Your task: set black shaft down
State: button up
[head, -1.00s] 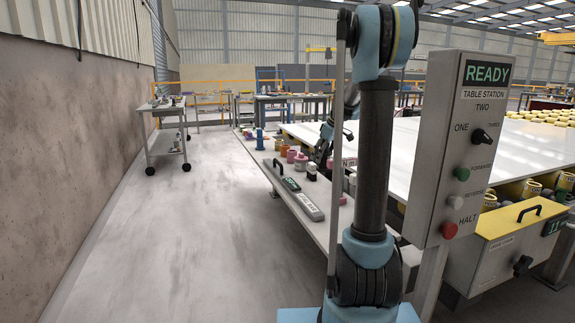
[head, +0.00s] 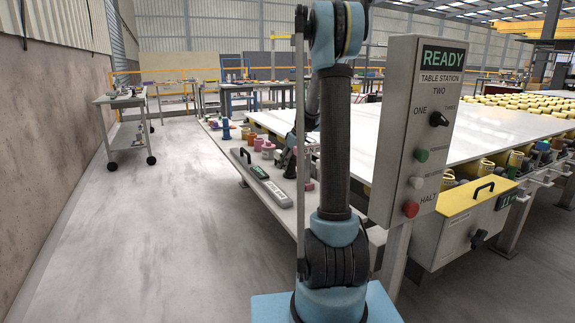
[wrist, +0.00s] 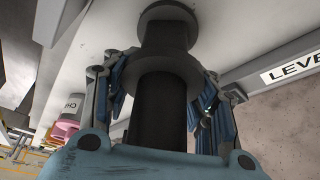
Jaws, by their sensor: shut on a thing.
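The black shaft (wrist: 160,106), a dark cylinder with wide round collars, runs up the middle of the wrist view. My gripper (wrist: 165,82) is shut on it, with a blue-and-grey finger on each side. The shaft's far end is over the pale bench top (wrist: 240,30); I cannot tell whether it touches. In the head view my gripper (head: 290,160) is low over the grey side bench (head: 228,141), partly behind my arm.
Pink pots (head: 267,148), a blue item (head: 226,129) and a long grey level (head: 262,178) are on the bench. A control post (head: 418,130) stands close at right, beside the large white slab (head: 480,130). The floor at left is clear; a cart (head: 128,125) stands there.

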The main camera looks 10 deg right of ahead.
aim_at(296, 161)
jog(key=o, duration=1.4)
jog(key=v, duration=1.2)
